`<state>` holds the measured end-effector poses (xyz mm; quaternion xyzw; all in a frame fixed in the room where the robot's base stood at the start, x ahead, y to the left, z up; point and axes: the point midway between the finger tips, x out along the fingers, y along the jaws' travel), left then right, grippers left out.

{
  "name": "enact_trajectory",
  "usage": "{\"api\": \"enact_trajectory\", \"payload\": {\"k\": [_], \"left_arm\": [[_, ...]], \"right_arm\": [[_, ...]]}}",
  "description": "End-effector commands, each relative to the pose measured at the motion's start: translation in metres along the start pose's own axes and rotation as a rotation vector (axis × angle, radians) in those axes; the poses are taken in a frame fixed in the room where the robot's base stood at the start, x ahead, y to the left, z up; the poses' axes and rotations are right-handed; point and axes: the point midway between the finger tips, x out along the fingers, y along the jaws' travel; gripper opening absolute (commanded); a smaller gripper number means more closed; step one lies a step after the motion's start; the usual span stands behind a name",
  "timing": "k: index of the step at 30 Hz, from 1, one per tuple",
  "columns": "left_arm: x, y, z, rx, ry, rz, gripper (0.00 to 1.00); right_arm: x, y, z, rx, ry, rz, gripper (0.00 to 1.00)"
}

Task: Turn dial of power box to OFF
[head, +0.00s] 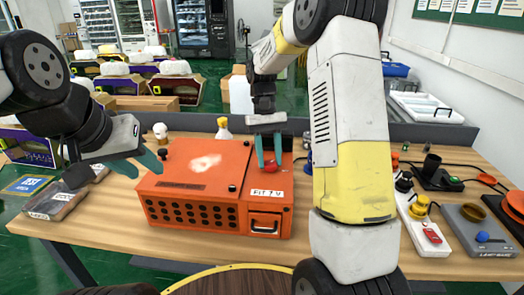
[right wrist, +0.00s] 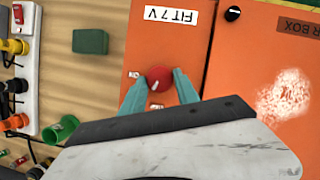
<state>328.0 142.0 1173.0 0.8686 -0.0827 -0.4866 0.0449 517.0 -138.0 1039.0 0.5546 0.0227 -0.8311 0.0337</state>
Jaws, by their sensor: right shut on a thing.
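The orange power box (head: 172,187) stands on the wooden table, with a label reading "FIT 7 V" on its right part. Its red round dial (head: 259,183) sits on that right part; the dial (right wrist: 158,79) shows a white pointer mark in the right wrist view. My right gripper (head: 268,166) reaches down from above, its teal fingers on either side of the dial and shut on it. Small labels lie beside the dial, partly covered by the fingers. My left gripper (head: 143,168) is open and empty, left of the box's back edge.
A dark box (head: 58,200) lies at the left. A green block (right wrist: 91,41) lies beside the power box. The front tabletop left of centre is clear.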

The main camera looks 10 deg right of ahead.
Motion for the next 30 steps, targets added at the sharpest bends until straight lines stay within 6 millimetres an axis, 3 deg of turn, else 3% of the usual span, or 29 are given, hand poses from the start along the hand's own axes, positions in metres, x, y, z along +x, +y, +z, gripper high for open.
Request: {"api": "enact_trajectory", "payload": {"k": [15, 30], "left_arm": [[0.0, 0.0, 0.0, 0.0, 0.0, 0.0, 0.36], [0.0, 0.0, 0.0, 0.0, 0.0, 0.0, 0.36]], "right_arm": [[-0.0005, -0.0035, 0.0, -0.334, 0.004, 0.139, 0.0], [-0.0006, -0.0043, 0.0, -0.408, 0.005, 0.17, 0.0]]}}
